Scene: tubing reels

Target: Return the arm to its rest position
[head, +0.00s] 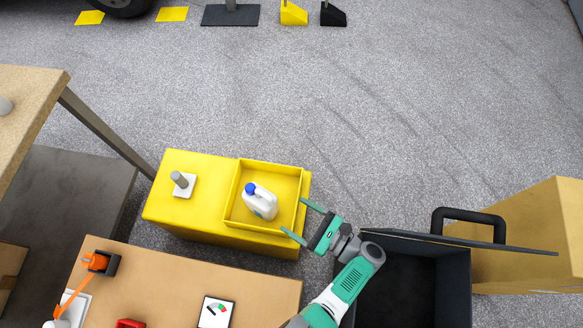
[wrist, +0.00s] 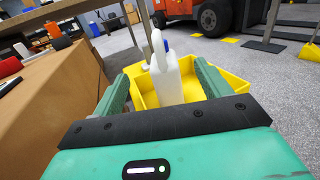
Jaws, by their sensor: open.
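My gripper (head: 305,221) is open and empty, at the right edge of a yellow tray on a yellow cabinet. Its two green fingers also show in the wrist view (wrist: 161,80), spread apart and pointing toward the tray. A white jug with a blue cap (head: 260,202) stands inside the yellow tray (head: 232,208). In the wrist view the jug (wrist: 168,82) appears between the fingers but farther off, apart from them. My arm reaches up from the bottom of the head view.
The yellow cabinet (head: 180,222) also carries a grey peg on a white base (head: 182,184). An open dark bin (head: 458,290) stands right of my arm, beside a cardboard box (head: 540,225). A brown bench (head: 170,280) lies at lower left.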

